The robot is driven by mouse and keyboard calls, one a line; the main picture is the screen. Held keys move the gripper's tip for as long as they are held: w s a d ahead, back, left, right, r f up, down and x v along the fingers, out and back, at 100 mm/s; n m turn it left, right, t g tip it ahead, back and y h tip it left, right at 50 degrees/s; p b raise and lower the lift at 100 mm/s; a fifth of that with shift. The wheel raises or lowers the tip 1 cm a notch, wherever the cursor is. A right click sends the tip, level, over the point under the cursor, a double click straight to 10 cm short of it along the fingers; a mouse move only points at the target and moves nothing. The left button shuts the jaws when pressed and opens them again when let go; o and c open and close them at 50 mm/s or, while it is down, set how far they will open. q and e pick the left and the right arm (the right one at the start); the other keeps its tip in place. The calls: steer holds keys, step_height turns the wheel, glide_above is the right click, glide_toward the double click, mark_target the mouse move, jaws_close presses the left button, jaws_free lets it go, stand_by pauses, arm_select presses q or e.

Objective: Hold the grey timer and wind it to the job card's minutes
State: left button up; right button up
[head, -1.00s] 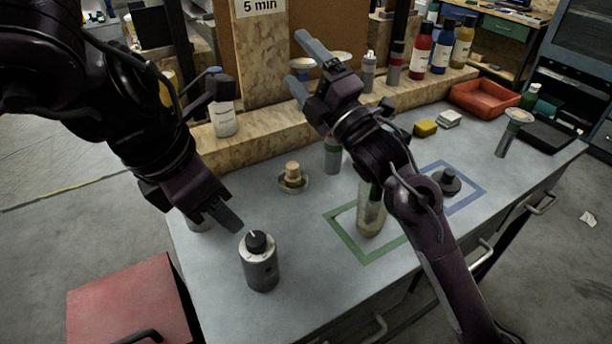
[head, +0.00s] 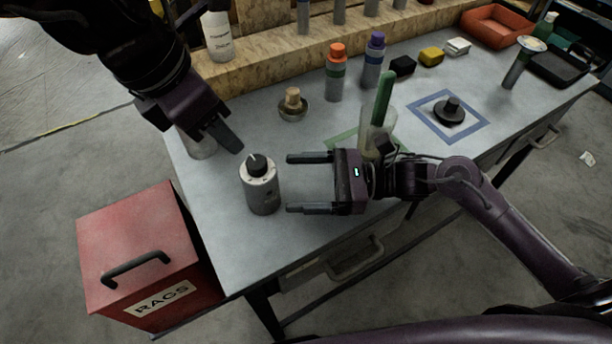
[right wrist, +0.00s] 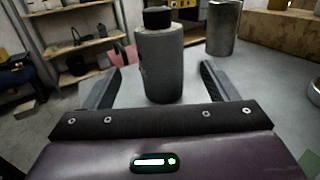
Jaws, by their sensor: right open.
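The grey timer (head: 262,192) is an upright cylinder with a black knob (head: 257,165) bearing a white pointer mark, near the front left of the bench. My right gripper (head: 290,183) is open and level, just right of the timer, with its fingers pointing at it. In the right wrist view the timer (right wrist: 161,65) stands centred between the open fingers, with a gap on each side. My left gripper (head: 230,140) hangs tilted above and left of the knob, apart from it; its finger opening is hidden. The job card is out of view now.
A metal cylinder (head: 202,148) stands behind the timer, under my left gripper. A wooden-topped piece (head: 292,105) sits further back. A red rags box (head: 140,250) stands left of the bench.

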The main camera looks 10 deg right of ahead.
mark_target(261, 182)
steer(key=a, duration=0.3)
steer(key=w+a, duration=0.1)
steer(key=a, duration=0.3)
steer(key=shift+w, duration=0.2)
